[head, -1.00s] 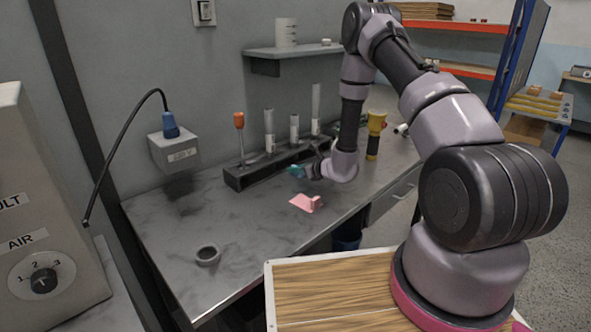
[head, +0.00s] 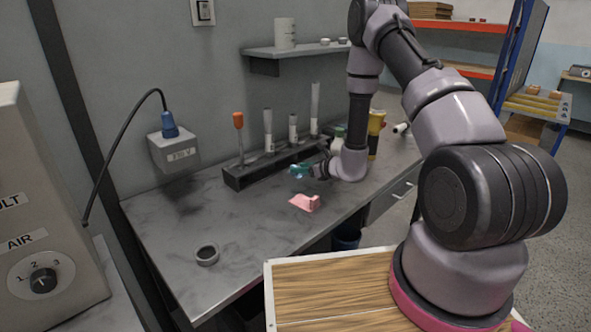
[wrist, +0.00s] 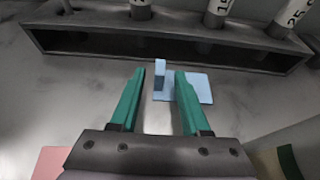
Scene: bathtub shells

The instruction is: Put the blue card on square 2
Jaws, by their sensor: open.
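The blue card (wrist: 200,90) lies flat on the bench in the wrist view, with a small upright blue tab (wrist: 159,76) at its left. My gripper (wrist: 160,72) has green fingers spread apart. The tab shows in the gap between the fingertips, and I see no finger closed on it. The right finger hides part of the card. In the head view my gripper (head: 299,171) is low over the bench by the dark rack, and the card is hard to make out there. I see no square marked 2.
A pink card (head: 304,202) with a raised tab lies nearer the front; its edge shows in the wrist view (wrist: 50,163). The dark rack (head: 238,181) with tubes stands just behind the blue card. A grey ring (head: 207,255) sits at front left. The left bench is mostly clear.

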